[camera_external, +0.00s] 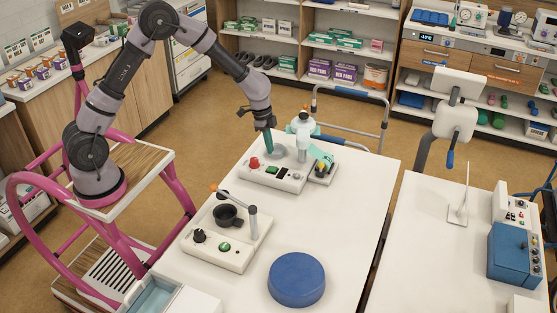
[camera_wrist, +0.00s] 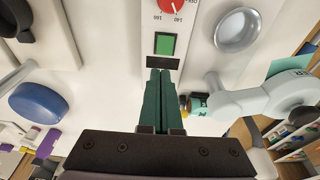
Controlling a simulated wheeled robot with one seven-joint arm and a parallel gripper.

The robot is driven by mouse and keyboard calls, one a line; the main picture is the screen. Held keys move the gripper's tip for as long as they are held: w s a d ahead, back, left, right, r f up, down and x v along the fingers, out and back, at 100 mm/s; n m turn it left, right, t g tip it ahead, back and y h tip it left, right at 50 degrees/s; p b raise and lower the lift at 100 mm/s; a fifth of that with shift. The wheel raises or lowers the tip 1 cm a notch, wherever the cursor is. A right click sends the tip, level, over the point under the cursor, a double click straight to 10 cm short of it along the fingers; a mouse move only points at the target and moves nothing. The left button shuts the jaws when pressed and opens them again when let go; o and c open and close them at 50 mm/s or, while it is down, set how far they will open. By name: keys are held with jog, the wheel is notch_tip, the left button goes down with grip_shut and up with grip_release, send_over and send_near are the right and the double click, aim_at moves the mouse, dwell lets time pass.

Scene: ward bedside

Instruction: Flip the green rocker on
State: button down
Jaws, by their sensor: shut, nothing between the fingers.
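The green rocker (camera_wrist: 165,44) sits in a dark frame on a white control panel (camera_external: 247,174), between a red dial (camera_wrist: 172,5) and a dark label strip (camera_wrist: 161,62). It also shows small in the external view (camera_external: 271,170). I cannot tell which way it is tilted. My gripper (camera_wrist: 160,73) has green fingers, shut together and empty. In the wrist view the fingertips lie just below the rocker, over the label strip. In the external view my gripper (camera_external: 269,150) points down above the back of the panel; contact is not clear.
A round metal dish (camera_wrist: 238,30) and a white-and-teal device (camera_external: 303,127) stand close to the fingers. A small box with a yellow knob (camera_external: 321,168) is right of the panel.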

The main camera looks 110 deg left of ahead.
aim_at(275, 170)
jog(key=f, duration=0.2)
jog(key=w+f, duration=0.1)
jog(key=f, duration=0.4)
jog(key=shift+w+f, duration=0.25)
jog(key=shift+f, duration=0.1)
jog(key=shift+w+f+g, duration=0.2)
jog(key=shift+f+g, duration=0.1)
jog(key=shift+g, duration=0.1)
jog(key=shift+s, duration=0.2)
jog(key=shift+s+r, duration=0.2)
jog(key=shift+s, duration=0.5)
jog(key=shift+r, duration=0.1)
notch_tip(275, 170, up, 14)
jog(key=s, duration=0.2)
jog(key=shift+s+f, duration=0.2)
jog(key=shift+s, duration=0.1)
